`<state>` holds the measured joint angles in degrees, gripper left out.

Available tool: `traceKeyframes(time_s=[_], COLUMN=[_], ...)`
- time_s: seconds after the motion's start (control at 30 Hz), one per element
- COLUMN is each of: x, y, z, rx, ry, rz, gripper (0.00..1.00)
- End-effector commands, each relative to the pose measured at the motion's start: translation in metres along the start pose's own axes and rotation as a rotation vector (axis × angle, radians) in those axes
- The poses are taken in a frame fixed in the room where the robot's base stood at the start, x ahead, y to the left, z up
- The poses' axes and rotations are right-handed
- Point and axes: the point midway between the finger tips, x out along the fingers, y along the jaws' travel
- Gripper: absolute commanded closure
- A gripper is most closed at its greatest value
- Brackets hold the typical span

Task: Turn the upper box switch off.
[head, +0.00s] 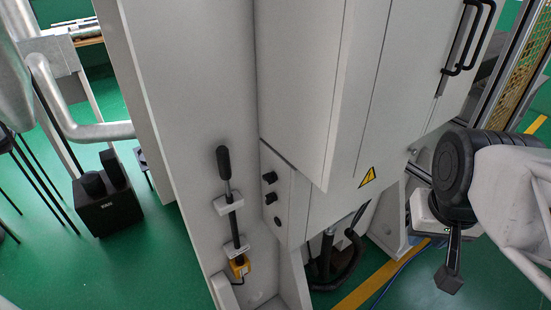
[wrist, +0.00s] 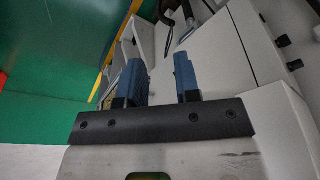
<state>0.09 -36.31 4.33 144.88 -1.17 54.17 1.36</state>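The grey box (head: 292,205) on the cabinet front carries black knob switches. The upper switch (head: 270,178) sits above a second knob (head: 271,198), and a third dark knob (head: 278,222) is lower. The wrist view shows two black knobs (wrist: 283,41) at its right edge; I cannot tell which is the upper one. My gripper (wrist: 159,68) is open, with two blue fingers apart and nothing between them. It is away from the knobs, which lie right of its fingers. In the head view my arm is at the right; the fingers cannot be made out clearly there.
A black-handled lever (head: 224,165) in metal brackets stands on the panel left of the box, above a yellow switch unit (head: 240,265). The tall cabinet (head: 305,80) overhangs beside the box. Dark cables (head: 350,255) hang below it.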

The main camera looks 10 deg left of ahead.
Motion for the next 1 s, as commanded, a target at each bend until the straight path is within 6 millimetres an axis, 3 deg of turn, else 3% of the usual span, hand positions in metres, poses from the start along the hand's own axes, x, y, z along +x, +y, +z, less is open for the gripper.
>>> traceKeyframes(time_s=[0.37,1.0], x=[0.023,0.076], y=[-0.009,-0.040], z=[-0.001,-0.018], rx=[-0.095,-0.352], ry=[-0.088,-0.166], rz=[0.111,0.483], gripper=[0.61,0.61])
